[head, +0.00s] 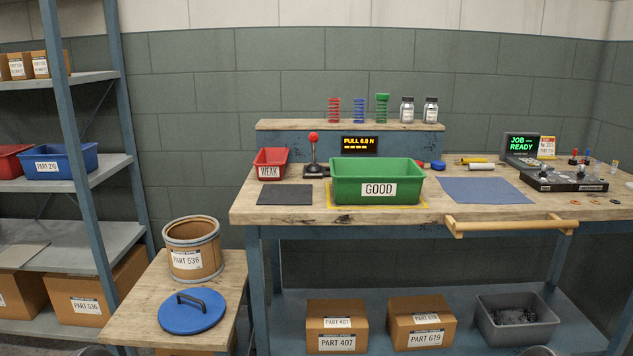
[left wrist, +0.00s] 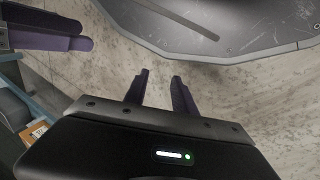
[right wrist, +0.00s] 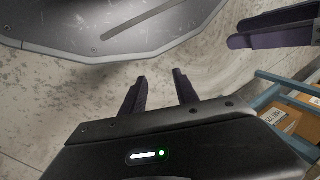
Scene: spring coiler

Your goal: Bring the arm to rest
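My left gripper (left wrist: 160,77) shows in the left wrist view with its two dark purple fingers apart and nothing between them. My right gripper (right wrist: 160,75) shows in the right wrist view, also with fingers apart and empty. Both hang over a pale, scuffed floor beside a grey plate that looks like my own base. The fingers of the other gripper show at the edge of each wrist view. Neither gripper shows in the head view. On the workbench (head: 470,208) stand a green GOOD bin (head: 376,175), a red WEAK bin (head: 270,165) and a red-knobbed lever (head: 313,150).
A display (head: 360,145) reads PULL 6.0 N; a screen (head: 521,145) reads JOB READY. Springs and jars stand on the back ledge (head: 290,125). A low table (head: 150,290) holds a drum (head: 192,245) and a blue lid (head: 192,312). A blue-framed shelf (head: 85,180) stands left.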

